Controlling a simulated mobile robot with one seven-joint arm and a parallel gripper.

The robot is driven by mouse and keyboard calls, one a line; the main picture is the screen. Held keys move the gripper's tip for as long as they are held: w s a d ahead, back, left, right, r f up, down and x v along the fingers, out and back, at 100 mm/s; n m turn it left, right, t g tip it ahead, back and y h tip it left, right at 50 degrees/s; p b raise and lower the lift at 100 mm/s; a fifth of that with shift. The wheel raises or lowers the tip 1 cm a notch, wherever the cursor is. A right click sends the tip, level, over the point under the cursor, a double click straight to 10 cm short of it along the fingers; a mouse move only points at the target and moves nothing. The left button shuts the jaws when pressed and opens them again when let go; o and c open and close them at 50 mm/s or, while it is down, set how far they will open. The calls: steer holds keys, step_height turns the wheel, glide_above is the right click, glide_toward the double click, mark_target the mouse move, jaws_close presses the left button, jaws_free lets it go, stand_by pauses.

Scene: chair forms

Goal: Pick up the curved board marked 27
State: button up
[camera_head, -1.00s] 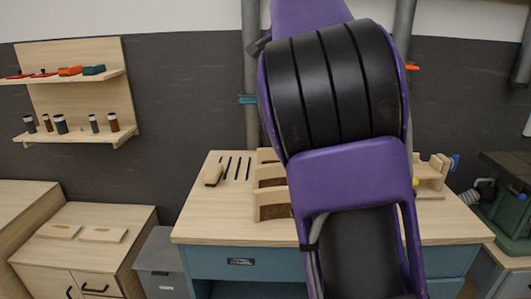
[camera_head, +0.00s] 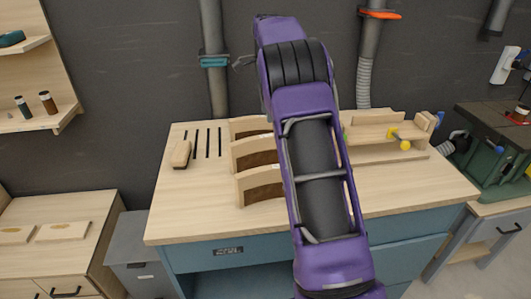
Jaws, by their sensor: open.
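Three curved wooden boards stand on edge, one behind another, on the workbench (camera_head: 215,200): a back one (camera_head: 247,124), a middle one (camera_head: 250,150) and a front one (camera_head: 258,186). My purple arm hides their right ends. No number is readable on any of them, so I cannot tell which is marked 27. My gripper is not clearly visible. A small dark part sticks out left of my upper arm, and I cannot tell what it is.
A wooden block (camera_head: 181,153) lies by dark slots at the bench's back left. A wooden fixture (camera_head: 385,150) with yellow knob stands right of my arm. Two flat boards (camera_head: 62,231) lie on the left cabinet (camera_head: 85,210). A green machine (camera_head: 490,160) is far right. The bench's front left is clear.

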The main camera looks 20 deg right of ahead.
mark_target(266, 144)
step_height(266, 144, down, 13)
steer(key=shift+a+b, duration=0.15)
steer(key=shift+b, duration=0.5)
jaws_close()
steer(key=shift+w+r, duration=0.1)
stand_by(1.1)
